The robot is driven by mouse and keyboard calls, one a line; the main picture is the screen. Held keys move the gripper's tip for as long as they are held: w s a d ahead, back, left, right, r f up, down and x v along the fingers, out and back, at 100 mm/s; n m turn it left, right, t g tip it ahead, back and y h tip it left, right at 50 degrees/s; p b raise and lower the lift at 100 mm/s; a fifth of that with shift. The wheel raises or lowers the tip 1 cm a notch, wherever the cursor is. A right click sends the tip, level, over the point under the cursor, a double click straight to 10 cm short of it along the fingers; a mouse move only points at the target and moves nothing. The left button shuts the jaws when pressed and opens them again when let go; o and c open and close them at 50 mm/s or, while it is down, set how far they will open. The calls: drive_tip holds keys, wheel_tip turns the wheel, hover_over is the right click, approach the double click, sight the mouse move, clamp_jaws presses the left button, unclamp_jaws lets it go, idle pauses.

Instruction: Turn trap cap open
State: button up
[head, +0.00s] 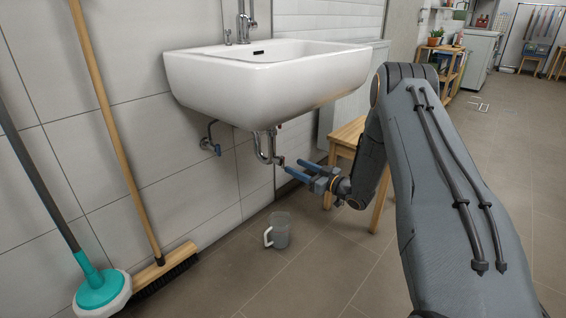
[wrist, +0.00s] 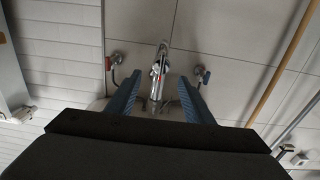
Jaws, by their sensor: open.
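The chrome trap (head: 265,150) hangs under the white sink (head: 255,72). It also shows in the wrist view as a shiny pipe (wrist: 157,76) near the middle, with a small red mark on it. I cannot clearly make out its cap. My gripper (head: 291,166) is open and empty, with blue fingers pointing toward the trap from the right. In the wrist view my gripper (wrist: 158,80) has one finger on each side of the pipe, with visible gaps. Whether the fingertips reach as deep as the trap is hard to tell.
Red (wrist: 108,64) and blue (wrist: 206,77) valve handles flank the trap. A clear jug (head: 280,230) stands on the floor below. A wooden stool (head: 347,135) stands behind my arm. A broom (head: 165,265) and a teal-headed mop (head: 100,290) lean at left.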

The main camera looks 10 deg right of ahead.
sight(282, 161)
drive_tip(key=shift+b+x, duration=1.25)
drive_tip(key=shift+x, duration=2.65)
drive_tip(key=shift+r, duration=0.1)
drive_tip(key=c, duration=1)
